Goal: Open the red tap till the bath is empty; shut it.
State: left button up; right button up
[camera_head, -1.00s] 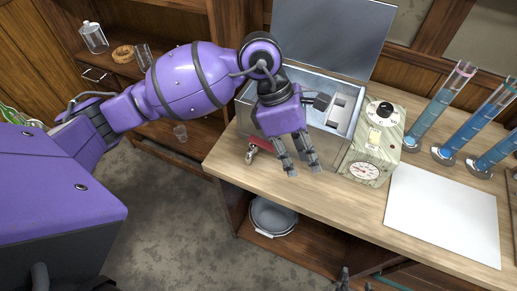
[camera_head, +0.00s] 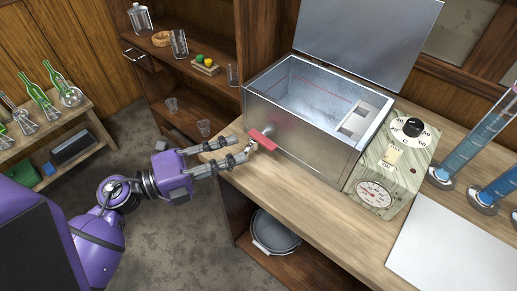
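The metal bath (camera_head: 305,135) stands on the bench with its lid (camera_head: 370,38) raised. A red line runs round its inner wall; I cannot tell whether water is inside. The red tap (camera_head: 263,140) sticks out low from the bath's left end, its red lever slanting down to the right. My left gripper (camera_head: 238,149) comes from the left with its two fingers apart. Its fingertips are close beside the tap; I cannot tell if they touch it. A grey bucket (camera_head: 273,233) stands on the shelf below the bench. My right gripper is out of view.
A control box (camera_head: 394,165) with a black knob, switch and dial adjoins the bath's right end. Shelves with glassware (camera_head: 180,45) stand behind left. Floor (camera_head: 180,235) left of the bench is clear.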

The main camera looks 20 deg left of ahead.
aim_at(263, 145)
pick_arm(q)
jog(key=p+x, duration=0.1)
jog(key=x, duration=0.4)
jog(key=shift+w+d+r, duration=0.2)
jog(key=shift+w+d+f, duration=0.1)
jog(key=shift+w+d, duration=0.35)
jog(key=shift+d, duration=0.1)
grip_shut()
